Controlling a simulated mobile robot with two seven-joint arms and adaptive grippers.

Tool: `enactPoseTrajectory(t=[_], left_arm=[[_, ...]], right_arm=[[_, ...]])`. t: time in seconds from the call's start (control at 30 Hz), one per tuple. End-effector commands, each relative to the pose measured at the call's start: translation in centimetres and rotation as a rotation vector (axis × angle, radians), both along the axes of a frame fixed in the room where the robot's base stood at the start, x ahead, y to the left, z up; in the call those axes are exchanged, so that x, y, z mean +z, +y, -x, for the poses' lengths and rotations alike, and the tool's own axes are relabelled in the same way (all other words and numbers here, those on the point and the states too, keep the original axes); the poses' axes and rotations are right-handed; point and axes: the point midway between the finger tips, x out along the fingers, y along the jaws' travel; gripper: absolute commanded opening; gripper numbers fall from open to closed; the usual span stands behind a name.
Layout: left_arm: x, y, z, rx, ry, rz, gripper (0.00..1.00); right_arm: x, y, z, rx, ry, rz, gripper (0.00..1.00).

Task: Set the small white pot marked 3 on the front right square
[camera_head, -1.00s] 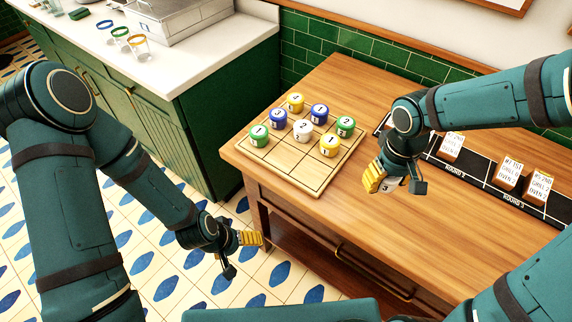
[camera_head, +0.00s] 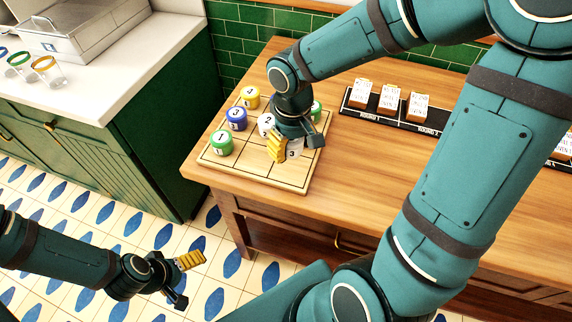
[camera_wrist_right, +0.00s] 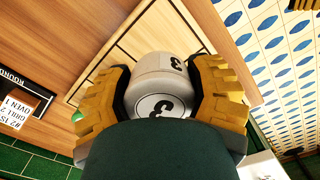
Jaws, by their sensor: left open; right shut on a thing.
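The small white pot marked 3 (camera_head: 293,153) is held in my right gripper (camera_head: 284,150), over the right part of the wooden grid board (camera_head: 215,162). In the right wrist view, the white pot (camera_wrist_right: 160,84) sits between both yellow finger pads, its 3 on top and side. I cannot tell whether its base touches the board. The front right square (camera_head: 285,180) is bare where it shows, just in front of the pot. My left gripper (camera_head: 187,275) is open and empty over the tiled floor.
On the board stand a green pot marked 1 (camera_head: 221,143), a blue pot (camera_head: 236,119), a yellow pot (camera_head: 250,97), a white pot marked 2 (camera_head: 265,124) and a partly hidden green pot (camera_head: 316,111). A black strip with cards (camera_head: 350,102) lies behind, right.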

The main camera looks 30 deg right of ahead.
Motion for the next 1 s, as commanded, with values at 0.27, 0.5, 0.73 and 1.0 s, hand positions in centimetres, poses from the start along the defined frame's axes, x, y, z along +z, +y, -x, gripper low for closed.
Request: enactPoseTrajectory(t=[0.27, 0.5, 0.73, 1.0], left_arm=[[-1.0, 0.0, -0.2, 0.001, -0.005, -0.001, 0.92], [-2.1, 0.1, -0.4, 0.003, -0.009, -0.002, 0.92], [-2.1, 0.1, -0.5, 0.003, -0.010, -0.002, 0.92], [-2.4, 0.1, -0.5, 0.004, -0.012, -0.003, 0.92]], right_arm=[[-3.0, 0.0, 0.0, 0.000, 0.000, 0.000, 0.16], [-6.1, 0.0, 0.0, 0.001, 0.002, -0.001, 0.16], [-6.4, 0.0, 0.0, 0.001, -0.002, 0.000, 0.16], [-6.8, 0.0, 0.0, 0.000, -0.001, 0.000, 0.78]])
